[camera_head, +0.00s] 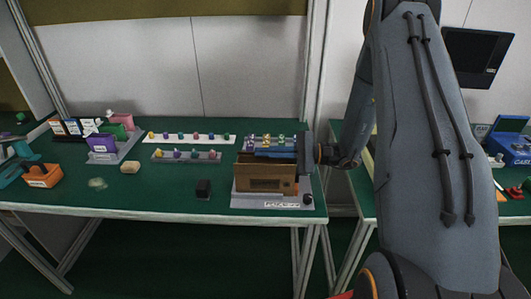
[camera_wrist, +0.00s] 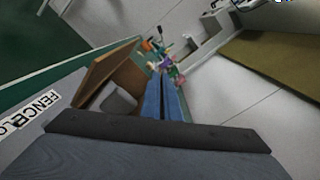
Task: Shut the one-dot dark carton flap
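The brown carton (camera_head: 265,178) stands on a grey base plate (camera_head: 244,203) at the right end of the green table. Its top looks at least partly open in the wrist view, where a brown flap (camera_wrist: 103,68) stands tilted up beside a grey shape in the opening. I cannot make out any dot mark. My gripper (camera_head: 268,153) reaches in from the right over the carton's top. Its two blue fingers (camera_wrist: 163,98) lie side by side, with nothing seen between them. Whether they touch the carton is unclear.
Behind the carton is a rack of small coloured pieces (camera_head: 268,140). Left of it are a black block (camera_head: 203,189), a grey strip (camera_head: 187,157) and a white strip (camera_head: 190,139) with pegs. The table's front middle is mostly clear.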

